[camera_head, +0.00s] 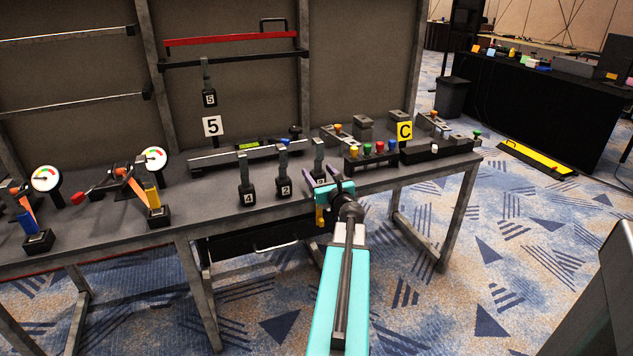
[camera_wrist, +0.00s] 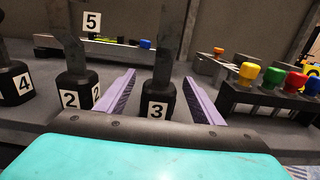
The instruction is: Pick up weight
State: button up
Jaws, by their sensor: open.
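My gripper (camera_head: 322,184) is open at the front edge of the grey table. Its purple fingers (camera_wrist: 161,97) stand on either side of the black weight marked 3 (camera_wrist: 158,106) in the wrist view, with gaps showing on both sides. Whether a finger touches it I cannot tell. In the head view its grey handle (camera_head: 319,158) rises behind my gripper, which hides its base. The weight marked 2 (camera_head: 283,188) and the weight marked 4 (camera_head: 247,192) stand upright to its left. A weight marked 5 (camera_head: 209,97) stands or hangs farther back, above a sign 5.
A black rack with coloured knobs (camera_head: 372,158) stands just right of my gripper, beside a yellow C sign (camera_head: 405,131). A long scale bar (camera_head: 245,154) lies behind the weights. Gauges (camera_head: 153,160) and levers occupy the left. Carpet is open at the right front.

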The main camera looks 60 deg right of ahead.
jog(key=shift+f+x, duration=0.15)
jog(key=shift+x, duration=1.15)
jog(key=shift+f+x, duration=0.1)
jog(key=shift+x, duration=1.2)
jog(key=shift+r, duration=0.1)
grip_shut()
